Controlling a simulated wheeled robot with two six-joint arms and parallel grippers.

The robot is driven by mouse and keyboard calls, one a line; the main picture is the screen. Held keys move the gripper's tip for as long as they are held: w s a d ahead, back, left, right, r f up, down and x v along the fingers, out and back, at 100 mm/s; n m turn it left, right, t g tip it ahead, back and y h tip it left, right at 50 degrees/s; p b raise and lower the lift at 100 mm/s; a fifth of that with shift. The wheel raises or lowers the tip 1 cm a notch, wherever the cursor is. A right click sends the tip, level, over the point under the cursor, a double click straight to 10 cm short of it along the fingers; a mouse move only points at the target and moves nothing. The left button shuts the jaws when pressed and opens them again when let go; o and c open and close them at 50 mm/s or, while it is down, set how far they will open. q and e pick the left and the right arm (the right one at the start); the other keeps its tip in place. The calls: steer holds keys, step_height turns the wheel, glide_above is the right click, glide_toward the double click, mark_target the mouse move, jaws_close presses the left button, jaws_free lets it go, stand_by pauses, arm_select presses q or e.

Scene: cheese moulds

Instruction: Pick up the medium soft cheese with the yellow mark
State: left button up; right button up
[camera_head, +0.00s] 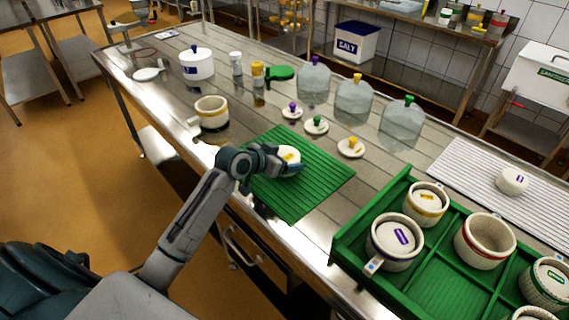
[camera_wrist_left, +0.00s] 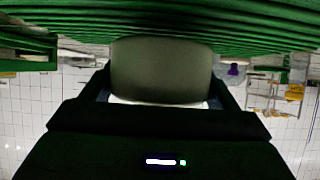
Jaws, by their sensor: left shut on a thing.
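The white cheese with a yellow mark (camera_head: 289,154) is at the ribbed green mat (camera_head: 308,190), in the jaws of my left gripper (camera_head: 283,166). In the left wrist view the cheese (camera_wrist_left: 160,70) fills the space between the two fingers of my left gripper (camera_wrist_left: 160,98), and its side is in shade. The green mat (camera_wrist_left: 200,30) runs across the top of that view, close to the cheese. I cannot tell whether the cheese still touches the mat. The gripper hides part of the cheese. My right gripper is not in view.
A green tray (camera_head: 345,243) with several moulds stands at the front right. A white ribbed mat (camera_head: 462,170) with a purple-marked cheese (camera_head: 512,181) lies beyond it. Small lids, such as the yellow-knobbed one (camera_head: 351,148), and glass domes (camera_head: 354,102) stand behind the green mat. An open mould (camera_head: 211,112) is left.

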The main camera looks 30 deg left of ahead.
arm_select(q)
steer(key=shift+r, duration=0.8)
steer(key=s+d+b, duration=0.1)
steer(key=s, duration=0.3)
steer(key=s+d+r+b, duration=0.1)
steer(key=s+d, duration=0.1)
steer(key=s, duration=0.3)
steer(key=s+d+b, duration=0.1)
steer(key=s+d, duration=0.1)
steer(key=s, duration=0.2)
steer(key=shift+s+d+r, duration=0.2)
steer(key=shift+s, duration=0.2)
steer(key=shift+s+d+r, duration=0.15)
steer(key=shift+s+d, duration=0.05)
steer(key=shift+s, duration=0.4)
steer(key=shift+w, duration=0.15)
